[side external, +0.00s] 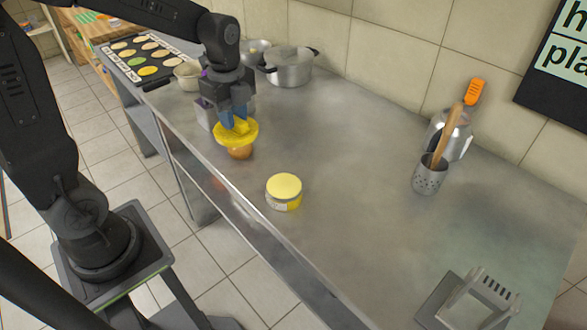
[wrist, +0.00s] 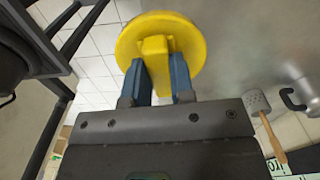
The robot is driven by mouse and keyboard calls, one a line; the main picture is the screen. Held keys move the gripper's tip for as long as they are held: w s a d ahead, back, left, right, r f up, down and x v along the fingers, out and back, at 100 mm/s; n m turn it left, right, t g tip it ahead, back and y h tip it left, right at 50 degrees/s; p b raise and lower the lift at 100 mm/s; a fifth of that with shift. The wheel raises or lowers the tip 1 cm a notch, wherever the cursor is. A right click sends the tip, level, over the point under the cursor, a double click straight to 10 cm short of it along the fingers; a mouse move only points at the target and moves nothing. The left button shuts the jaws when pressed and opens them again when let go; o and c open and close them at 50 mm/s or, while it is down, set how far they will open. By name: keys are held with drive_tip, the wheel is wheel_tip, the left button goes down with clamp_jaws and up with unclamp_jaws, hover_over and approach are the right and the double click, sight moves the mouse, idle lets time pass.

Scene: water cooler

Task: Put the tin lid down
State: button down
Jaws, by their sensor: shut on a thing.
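The yellow tin lid (side external: 251,132) is a round disc with a raised grip block on top. My gripper (side external: 236,122) is shut on that block with its blue fingers on both sides. In the wrist view the lid (wrist: 190,40) fills the top middle, in front of my gripper (wrist: 157,75). The lid is above the left part of the steel counter. An orange-brown rounded shape (side external: 240,153) shows just under it; I cannot tell whether they touch. A short round tin (side external: 284,194) with a pale yellow top stands on the counter, right of the lid and nearer the camera.
Steel pots (side external: 290,68) stand by the wall behind my gripper. A tray of round pieces (side external: 147,57) lies at the back left. A perforated utensil holder (side external: 430,176) and a kettle (side external: 458,140) stand at the right. The middle of the counter (side external: 350,150) is clear.

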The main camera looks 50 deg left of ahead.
drive_tip(key=w+d+f+m, duration=0.2)
drive_tip(key=d+f, duration=0.1)
drive_tip(key=d, duration=0.6)
drive_tip(key=w+d+f+m, duration=0.1)
drive_tip(key=d+f+m, duration=0.1)
drive_tip(key=d, duration=0.7)
drive_tip(key=w+d+f+m, duration=0.1)
drive_tip(key=d+f, duration=0.3)
drive_tip(key=d, duration=0.5)
drive_tip(key=shift+w+f+m, duration=0.3)
drive_tip(key=shift+w+m, duration=0.1)
drive_tip(key=shift+w, duration=0.4)
drive_tip(key=shift+d+f, duration=0.25)
drive_tip(key=shift+f, duration=1.85)
drive_tip(key=shift+f, duration=0.1)
drive_tip(key=c, duration=1)
unclamp_jaws()
